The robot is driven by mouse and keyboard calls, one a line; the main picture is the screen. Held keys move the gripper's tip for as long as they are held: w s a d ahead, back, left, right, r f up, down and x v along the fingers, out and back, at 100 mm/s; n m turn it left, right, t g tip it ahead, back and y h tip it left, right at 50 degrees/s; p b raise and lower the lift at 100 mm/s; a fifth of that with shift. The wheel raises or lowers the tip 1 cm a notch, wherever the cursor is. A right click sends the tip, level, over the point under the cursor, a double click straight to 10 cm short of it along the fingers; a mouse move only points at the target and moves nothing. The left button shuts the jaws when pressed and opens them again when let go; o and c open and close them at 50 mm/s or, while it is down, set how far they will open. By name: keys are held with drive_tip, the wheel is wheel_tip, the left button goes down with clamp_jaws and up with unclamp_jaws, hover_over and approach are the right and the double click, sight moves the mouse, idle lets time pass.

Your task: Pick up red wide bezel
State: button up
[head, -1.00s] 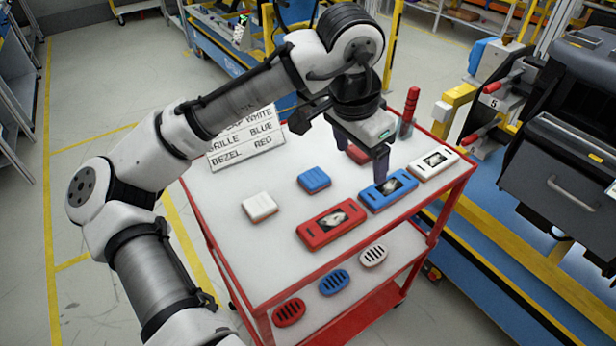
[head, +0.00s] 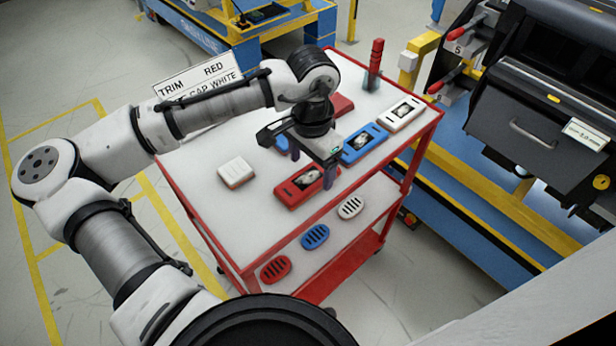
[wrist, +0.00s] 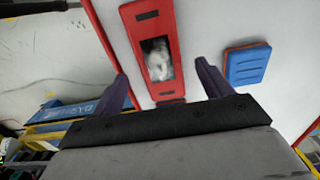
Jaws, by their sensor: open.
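The red wide bezel (head: 300,187) is a long red block with a picture in a dark window, lying on the cart's top. In the head view my gripper (head: 311,170) is above it and hides part of its right end. In the wrist view the red bezel (wrist: 152,50) runs lengthwise away from my gripper (wrist: 163,80), between its two dark fingers. The fingers are spread apart with nothing held between them. I cannot tell how far above the bezel they are.
On the cart (head: 203,222) are a white square block (head: 237,172), a blue wide block (head: 364,144), a white wide block (head: 402,113), a red block (head: 343,105) and a red post (head: 374,65). A blue square block (wrist: 247,65) is beside my gripper. Oval grilles (head: 315,237) lie on the shelf.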

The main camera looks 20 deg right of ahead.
drive_tip(key=shift+f, duration=1.4)
drive_tip(key=shift+c, duration=0.5)
drive_tip(key=c, duration=1)
drive_tip(key=shift+w+r, duration=0.1)
drive_tip(key=shift+r, duration=0.1)
